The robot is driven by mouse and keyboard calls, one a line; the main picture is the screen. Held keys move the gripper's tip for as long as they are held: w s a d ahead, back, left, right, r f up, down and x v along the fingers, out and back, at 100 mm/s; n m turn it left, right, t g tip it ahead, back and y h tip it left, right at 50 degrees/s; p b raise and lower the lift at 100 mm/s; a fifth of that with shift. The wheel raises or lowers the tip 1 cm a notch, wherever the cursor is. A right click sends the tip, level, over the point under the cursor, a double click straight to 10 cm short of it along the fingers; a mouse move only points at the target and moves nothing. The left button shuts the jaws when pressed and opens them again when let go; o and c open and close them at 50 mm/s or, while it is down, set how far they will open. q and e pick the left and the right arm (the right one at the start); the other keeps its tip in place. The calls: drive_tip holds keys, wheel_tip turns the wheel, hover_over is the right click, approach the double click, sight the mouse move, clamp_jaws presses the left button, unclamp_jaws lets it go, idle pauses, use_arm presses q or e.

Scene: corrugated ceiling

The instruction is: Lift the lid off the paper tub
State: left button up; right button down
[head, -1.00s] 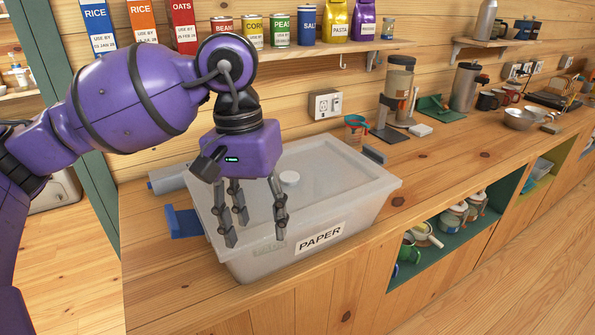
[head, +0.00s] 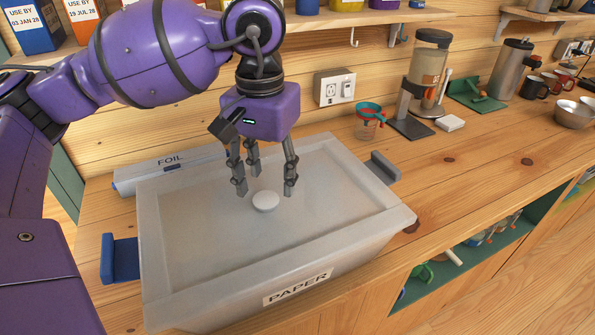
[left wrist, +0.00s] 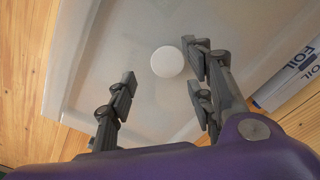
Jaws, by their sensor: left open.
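The paper tub (head: 297,288) is a translucent grey box with a PAPER label on its front, standing on the wooden counter. Its lid (head: 195,225) is on, with a round white knob (head: 265,201) in the middle. The lid (left wrist: 120,45) and knob (left wrist: 167,62) also show in the left wrist view. My left gripper (head: 264,188) is open and empty above the lid, its fingers pointing down close to the knob. In the left wrist view the knob lies just beyond the gap between the fingers (left wrist: 160,105). My right gripper is not in view.
A FOIL box (head: 170,162) lies behind the tub. The counter right of the tub is mostly clear.

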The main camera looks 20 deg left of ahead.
sight(269, 200)
use_arm(q)
drive_tip(key=f, duration=0.4)
drive_tip(key=shift+w+a+p, duration=0.1)
drive_tip(key=shift+a+p, duration=0.2)
drive_tip(key=shift+p, duration=0.05)
drive_tip(key=shift+f, duration=0.5)
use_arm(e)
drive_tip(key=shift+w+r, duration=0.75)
use_arm(q)
drive_tip(key=c, duration=1.1)
clamp_jaws()
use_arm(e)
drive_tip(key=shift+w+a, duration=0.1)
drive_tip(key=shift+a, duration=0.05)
use_arm(q)
drive_tip(key=shift+r, duration=0.15)
